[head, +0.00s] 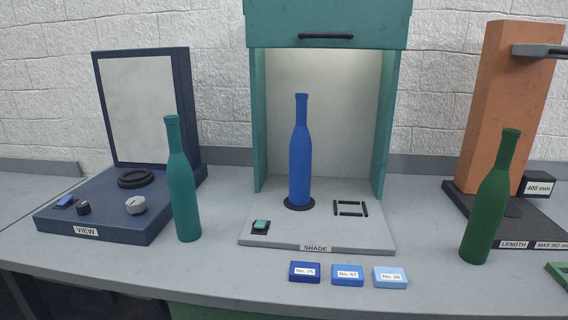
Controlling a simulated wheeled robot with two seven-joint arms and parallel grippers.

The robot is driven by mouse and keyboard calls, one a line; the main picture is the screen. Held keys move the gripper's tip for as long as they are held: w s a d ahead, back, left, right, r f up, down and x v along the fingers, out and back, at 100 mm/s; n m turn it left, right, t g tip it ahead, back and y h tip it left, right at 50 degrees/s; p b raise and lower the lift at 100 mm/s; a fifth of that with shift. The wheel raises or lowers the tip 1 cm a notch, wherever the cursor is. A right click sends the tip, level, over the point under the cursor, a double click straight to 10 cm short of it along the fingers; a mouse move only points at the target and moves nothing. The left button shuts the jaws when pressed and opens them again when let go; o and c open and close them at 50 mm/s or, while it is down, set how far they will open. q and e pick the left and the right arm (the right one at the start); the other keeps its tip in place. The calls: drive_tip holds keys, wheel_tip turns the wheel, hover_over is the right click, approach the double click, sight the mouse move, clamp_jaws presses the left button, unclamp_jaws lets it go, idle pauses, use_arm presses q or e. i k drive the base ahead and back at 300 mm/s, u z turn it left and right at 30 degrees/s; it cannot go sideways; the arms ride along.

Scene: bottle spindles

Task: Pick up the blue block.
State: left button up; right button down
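Three small blue blocks lie in a row on the table near its front edge, in front of the SHADE station. The left one is dark blue (304,278) with a white label that seems to read No. 75. The middle one is mid blue (347,282), labelled what looks like No. 57. The right one is light blue (390,284), labelled what looks like No. 26. Small gaps separate them, and nothing touches them from above. Neither of my grippers shows in the head view.
A blue bottle (300,150) stands upright in the teal SHADE booth (258,120). A teal bottle (183,195) and a green bottle (488,205) stand on either side. The VIEW station (110,225) is left, the orange LENGTH column (495,110) right. The grey table (240,275) is clear around the blocks.

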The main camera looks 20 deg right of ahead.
sight(342, 275)
drive_tip(key=z, duration=1.2)
